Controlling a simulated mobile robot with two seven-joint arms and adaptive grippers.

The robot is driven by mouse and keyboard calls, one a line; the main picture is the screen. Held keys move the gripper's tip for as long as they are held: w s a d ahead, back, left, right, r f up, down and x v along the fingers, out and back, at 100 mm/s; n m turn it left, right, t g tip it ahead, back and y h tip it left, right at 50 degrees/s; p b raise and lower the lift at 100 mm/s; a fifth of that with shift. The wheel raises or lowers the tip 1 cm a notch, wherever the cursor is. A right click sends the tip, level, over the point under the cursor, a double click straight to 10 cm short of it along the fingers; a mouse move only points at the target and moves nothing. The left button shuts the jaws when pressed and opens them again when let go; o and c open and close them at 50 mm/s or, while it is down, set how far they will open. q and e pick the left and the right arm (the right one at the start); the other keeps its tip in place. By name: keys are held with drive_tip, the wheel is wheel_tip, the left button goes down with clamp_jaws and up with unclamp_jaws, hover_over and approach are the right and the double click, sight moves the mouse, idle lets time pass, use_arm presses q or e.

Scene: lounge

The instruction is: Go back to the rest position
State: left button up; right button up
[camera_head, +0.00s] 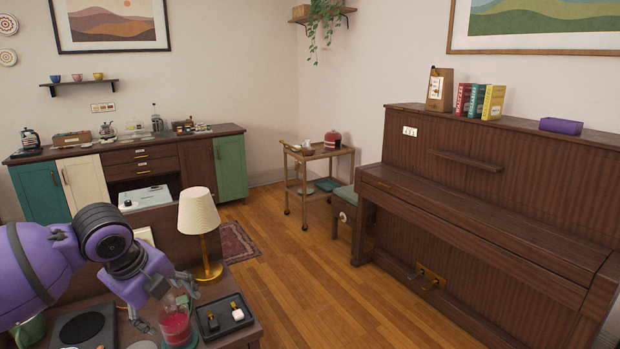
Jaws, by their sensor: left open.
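My left arm comes in from the left, purple with dark joints. Its left gripper (166,306) is open above the near table, its fingers spread. A red candle-like thing in a glass (177,328) stands just below the gripper; I cannot tell whether a finger touches it. Nothing shows held between the fingers. My right gripper is not in view.
On the near table are a dark tray (213,331) with small items, a lamp (199,216) and a dark round plate (83,328). A piano (480,210) stands right, a trolley (316,153) and sideboard (140,160) behind. The wooden floor (310,290) between is open.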

use_arm(q)
drive_tip(key=w+d+f+n+t+h, duration=0.3)
drive_tip(key=d+f+n, duration=0.3)
drive_tip(key=d, duration=0.2)
drive_tip(key=s+d+f+n+t+p, duration=0.2)
drive_tip(key=s+d+f+n+t, duration=0.15)
drive_tip(key=s+f+n, duration=0.35)
drive_tip(key=s+f+n+y+p, duration=0.1)
drive_tip(key=s+f+n, duration=0.2)
drive_tip(key=s+f, duration=0.3)
drive_tip(key=s+a+f+n+g+y, duration=0.1)
drive_tip(key=s+f+n, duration=0.2)
drive_tip(key=s, duration=1.2)
drive_tip(key=s+a+f+n+g+y+p, duration=0.1)
drive_tip(key=s+f+n, duration=0.3)
drive_tip(key=s+f, duration=0.4)
drive_tip(key=s, duration=0.3)
drive_tip(key=shift+s+f+p, duration=0.25)
drive_tip(key=shift+f+p, duration=0.05)
drive_tip(key=shift+p, duration=0.05)
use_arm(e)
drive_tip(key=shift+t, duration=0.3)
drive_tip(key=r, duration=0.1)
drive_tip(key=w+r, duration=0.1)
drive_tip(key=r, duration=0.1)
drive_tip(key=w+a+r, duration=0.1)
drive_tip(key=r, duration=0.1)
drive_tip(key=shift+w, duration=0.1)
